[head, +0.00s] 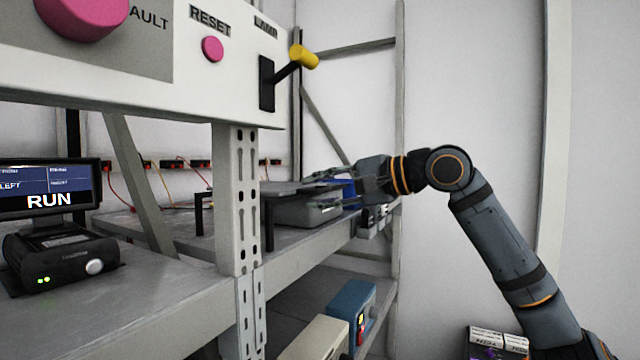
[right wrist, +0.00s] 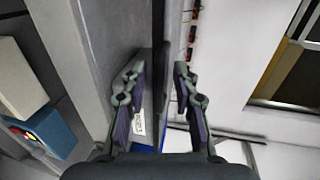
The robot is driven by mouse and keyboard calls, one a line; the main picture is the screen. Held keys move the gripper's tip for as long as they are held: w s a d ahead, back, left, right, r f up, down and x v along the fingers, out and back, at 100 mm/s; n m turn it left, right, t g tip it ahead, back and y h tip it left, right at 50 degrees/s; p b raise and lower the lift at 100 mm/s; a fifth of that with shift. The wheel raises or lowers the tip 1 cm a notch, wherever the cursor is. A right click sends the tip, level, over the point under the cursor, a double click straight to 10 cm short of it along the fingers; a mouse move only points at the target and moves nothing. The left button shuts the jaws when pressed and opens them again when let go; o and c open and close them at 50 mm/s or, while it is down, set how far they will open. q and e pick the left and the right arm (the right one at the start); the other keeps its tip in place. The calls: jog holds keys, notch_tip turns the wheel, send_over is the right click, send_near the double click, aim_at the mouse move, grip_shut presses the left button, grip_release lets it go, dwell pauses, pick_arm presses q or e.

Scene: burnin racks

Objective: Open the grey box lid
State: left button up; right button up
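The grey box (head: 303,211) sits on the rack shelf behind the upright post, its right end towards my right gripper. A flat grey plate at its top, which looks like the lid (head: 300,188), shows edge-on; I cannot tell whether it is raised. My right gripper (head: 322,189) is at the box's right end, fingers apart, one near the top plate and one lower by the box side. In the right wrist view the fingers (right wrist: 153,76) are spread, with the box side and its white label (right wrist: 140,124) between them. Contact is unclear. My left gripper is not in view.
A white control panel (head: 150,92) with pink buttons and a yellow-tipped lever (head: 303,57) hangs at upper left. The post (head: 238,190) partly hides the shelf. A RUN screen (head: 48,188) stands left. Blue and beige units (head: 350,303) sit on the lower shelf.

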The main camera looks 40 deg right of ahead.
grip_shut()
dwell(0.5)
